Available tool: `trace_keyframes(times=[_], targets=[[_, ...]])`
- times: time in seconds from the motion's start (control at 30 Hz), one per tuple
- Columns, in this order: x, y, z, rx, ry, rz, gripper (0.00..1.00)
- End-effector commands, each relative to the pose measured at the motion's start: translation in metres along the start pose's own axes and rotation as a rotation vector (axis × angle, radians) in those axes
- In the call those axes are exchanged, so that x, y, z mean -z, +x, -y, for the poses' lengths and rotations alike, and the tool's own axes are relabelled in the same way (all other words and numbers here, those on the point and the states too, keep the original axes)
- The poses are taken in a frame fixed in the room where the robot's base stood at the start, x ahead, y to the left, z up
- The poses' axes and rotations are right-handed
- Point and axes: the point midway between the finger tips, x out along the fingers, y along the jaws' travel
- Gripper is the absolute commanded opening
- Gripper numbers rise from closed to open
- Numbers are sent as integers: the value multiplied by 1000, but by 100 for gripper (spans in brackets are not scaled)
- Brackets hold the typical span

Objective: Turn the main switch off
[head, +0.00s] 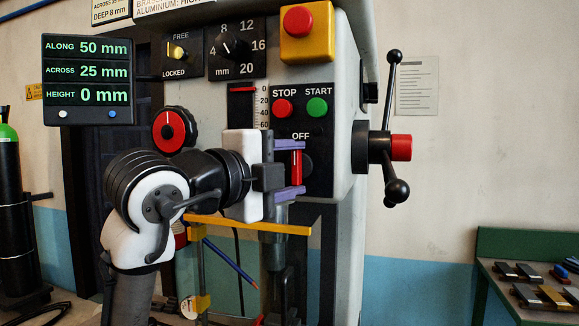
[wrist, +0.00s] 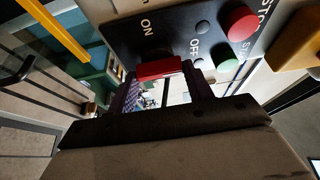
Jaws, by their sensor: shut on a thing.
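The main switch has a red bar handle (head: 297,165) on a dark round base, on the black panel of the machine. The handle stands upright, with its upper end just below the OFF label (head: 300,136). My gripper (head: 302,168) comes from the left, and its purple fingers sit above and below the handle, shut on it. The red handle (wrist: 160,68) also shows in the wrist view, at the fingertips. There the ON label (wrist: 147,27) is off the handle's side, and the OFF label (wrist: 195,50) is beyond its end. ON is hidden in the head view.
The red STOP button (head: 283,108) and green START button (head: 317,108) sit just above. A yellow box with a red button (head: 298,20) is higher. A spoked feed handle (head: 398,147) sticks out at right. A yellow bar (head: 255,225) lies just below my gripper.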

Motion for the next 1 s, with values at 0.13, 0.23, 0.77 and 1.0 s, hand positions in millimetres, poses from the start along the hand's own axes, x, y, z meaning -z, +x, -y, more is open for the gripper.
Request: trace_keyframes(times=[0.13, 0.23, 0.77, 1.0], targets=[[0, 0, 0, -10, 20, 0, 28], [0, 0, 0, -12, 25, 0, 28], [0, 0, 0, -11, 25, 0, 73], [0, -1, 0, -10, 24, 1, 73]])
